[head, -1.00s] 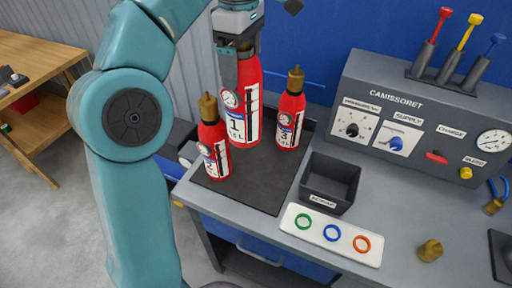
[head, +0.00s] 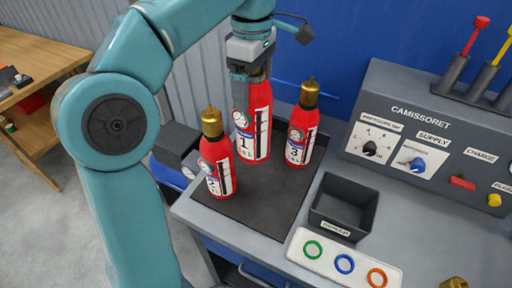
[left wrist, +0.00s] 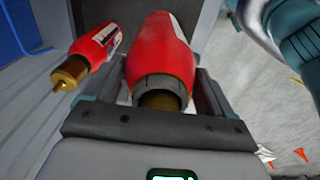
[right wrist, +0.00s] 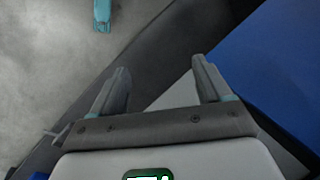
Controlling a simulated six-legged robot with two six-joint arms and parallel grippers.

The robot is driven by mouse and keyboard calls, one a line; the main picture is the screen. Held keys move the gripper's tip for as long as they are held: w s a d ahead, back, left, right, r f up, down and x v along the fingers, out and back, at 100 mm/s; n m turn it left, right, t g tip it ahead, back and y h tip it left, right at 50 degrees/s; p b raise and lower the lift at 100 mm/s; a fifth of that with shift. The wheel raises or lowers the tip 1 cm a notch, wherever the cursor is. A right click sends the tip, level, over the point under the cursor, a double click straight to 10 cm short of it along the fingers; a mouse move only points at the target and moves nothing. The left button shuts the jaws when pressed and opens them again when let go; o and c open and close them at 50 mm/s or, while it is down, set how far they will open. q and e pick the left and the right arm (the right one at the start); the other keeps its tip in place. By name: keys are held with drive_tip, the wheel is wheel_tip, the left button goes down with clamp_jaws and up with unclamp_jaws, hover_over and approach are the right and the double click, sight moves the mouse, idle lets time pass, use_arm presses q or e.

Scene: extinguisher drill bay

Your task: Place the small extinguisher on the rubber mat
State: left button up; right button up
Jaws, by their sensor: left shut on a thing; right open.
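My left gripper (head: 250,76) is shut on the neck of the red extinguisher marked 1 (head: 257,125), upright over the back part of the dark rubber mat (head: 252,207). Whether its base touches the mat I cannot tell. In the left wrist view its red body (left wrist: 160,50) runs away from the jaws. The brass-topped red extinguisher marked 2 (head: 217,168) stands at the mat's left, and the one marked 3 (head: 301,135) close on the right of the held one. My right gripper (right wrist: 163,85) is open and empty in the right wrist view.
An open dark bin (head: 342,205) stands right of the mat, behind a white strip with coloured rings (head: 343,263). A grey control panel (head: 425,135) stands at the back right. A blue wall (head: 340,50) is behind the bench. A wooden table (head: 40,75) stands at far left.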

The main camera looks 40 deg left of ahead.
sight(253, 137)
use_arm(q)
wheel_tip(253, 137, down, 9)
drive_tip(key=shift+w+b, duration=0.1)
drive_tip(key=shift+b, duration=0.75)
drive_tip(key=shift+f, duration=0.65)
wheel_tip(253, 137, down, 4)
drive_tip(key=shift+r+b, duration=0.1)
drive_tip(key=shift+b, duration=0.25)
